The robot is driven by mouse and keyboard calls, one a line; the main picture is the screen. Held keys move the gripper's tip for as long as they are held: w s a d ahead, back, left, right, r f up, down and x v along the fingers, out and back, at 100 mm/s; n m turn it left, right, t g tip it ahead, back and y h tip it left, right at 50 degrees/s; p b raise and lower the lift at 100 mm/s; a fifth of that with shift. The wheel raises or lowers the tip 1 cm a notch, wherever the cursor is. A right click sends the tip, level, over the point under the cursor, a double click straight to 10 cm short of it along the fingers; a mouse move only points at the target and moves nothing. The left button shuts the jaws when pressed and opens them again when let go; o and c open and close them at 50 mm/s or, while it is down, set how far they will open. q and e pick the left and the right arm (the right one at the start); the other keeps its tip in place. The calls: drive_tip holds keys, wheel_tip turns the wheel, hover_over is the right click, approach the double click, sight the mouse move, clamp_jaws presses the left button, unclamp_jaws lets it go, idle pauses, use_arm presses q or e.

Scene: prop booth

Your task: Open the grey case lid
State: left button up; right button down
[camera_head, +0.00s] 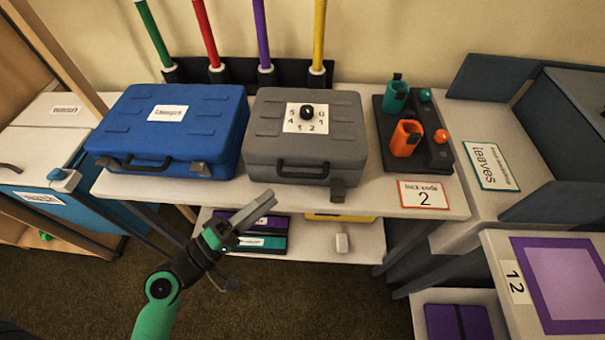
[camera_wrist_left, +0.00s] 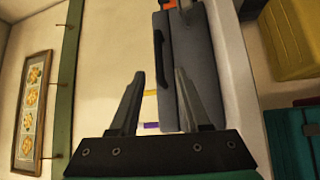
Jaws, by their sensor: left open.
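The grey case (camera_head: 345,135) stands on the white table in the head view, lid down, with a black dial on a numbered white plate (camera_head: 292,127) on top. Its dark handle (camera_head: 302,169) is on the front, with a latch (camera_head: 338,190) at the front right. My left gripper (camera_head: 266,203) is open and empty, in front of and below the case's front left in the head view. In the left wrist view, the grey case (camera_wrist_left: 203,70) appears turned sideways beyond the open fingers (camera_wrist_left: 160,75), partly covered by the right-hand finger. My right gripper is not in view.
A blue case (camera_head: 200,110) stands close left of the grey one. A black rack with a teal and an orange holder (camera_head: 405,138) is at its right. Coloured poles (camera_head: 263,35) rise behind. A lower shelf (camera_head: 360,240) lies beneath the table.

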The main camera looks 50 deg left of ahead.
sight(300, 173)
use_arm(q)
drive_tip(key=w, duration=0.3)
drive_tip(key=w+r+p, duration=0.1)
drive_tip(key=w, duration=0.5)
drive_tip(key=shift+w+r+p, duration=0.15)
drive_tip(key=shift+w+p, duration=0.2)
clamp_jaws()
idle(0.8)
